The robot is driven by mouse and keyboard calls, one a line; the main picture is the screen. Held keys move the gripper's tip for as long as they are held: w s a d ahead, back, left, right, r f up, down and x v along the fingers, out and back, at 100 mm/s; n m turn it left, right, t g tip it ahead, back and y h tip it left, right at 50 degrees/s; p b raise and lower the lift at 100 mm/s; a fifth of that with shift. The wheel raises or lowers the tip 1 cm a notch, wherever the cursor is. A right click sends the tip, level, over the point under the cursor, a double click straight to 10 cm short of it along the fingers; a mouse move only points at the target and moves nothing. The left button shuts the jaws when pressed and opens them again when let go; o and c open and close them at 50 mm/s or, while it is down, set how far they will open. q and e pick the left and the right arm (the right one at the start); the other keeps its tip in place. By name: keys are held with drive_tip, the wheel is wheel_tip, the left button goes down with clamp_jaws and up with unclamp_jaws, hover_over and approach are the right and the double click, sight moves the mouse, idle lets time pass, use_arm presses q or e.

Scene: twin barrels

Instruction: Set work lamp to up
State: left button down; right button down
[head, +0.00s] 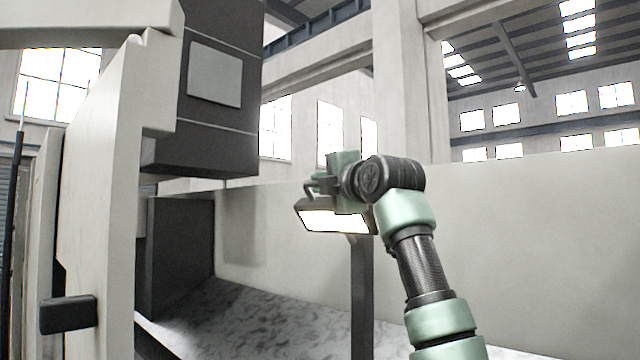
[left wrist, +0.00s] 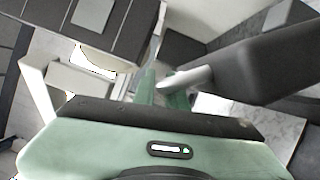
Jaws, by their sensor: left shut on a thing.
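The work lamp (head: 310,208) is a dark, flat lamp head with a bright lit panel. In the head view it stands at mid-picture on a dark post (head: 362,290), its lit face tilted downward. In the left wrist view its dark body (left wrist: 262,62) fills the upper right, with a pale grey handle bar (left wrist: 190,80) reaching left from it. My left gripper (head: 323,184) is at the lamp's handle, behind and above the lit panel. In the left wrist view its green fingers (left wrist: 163,88) are shut on the handle. My gripper and wrist partly hide the lamp. My right gripper is out of view.
A dark machine head (head: 213,90) with a grey plate hangs at upper left. A pale enclosure panel with a black handle (head: 68,314) stands at the left. A pale wall (head: 530,250) runs behind my arm. A mottled grey bed (head: 240,325) lies below the lamp.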

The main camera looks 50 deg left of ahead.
use_arm(q)
drive_tip(key=shift+r, duration=0.3)
drive_tip(key=c, duration=1.6)
unclamp_jaws()
drive_tip(key=shift+o, duration=0.7)
drive_tip(key=shift+w+f, duration=0.2)
drive_tip(key=shift+s+d+f+b, duration=0.1)
drive_tip(key=shift+d+b, duration=0.15)
drive_tip(key=shift+b, duration=0.05)
drive_tip(key=b+v, duration=0.3)
drive_tip(key=v, duration=0.4)
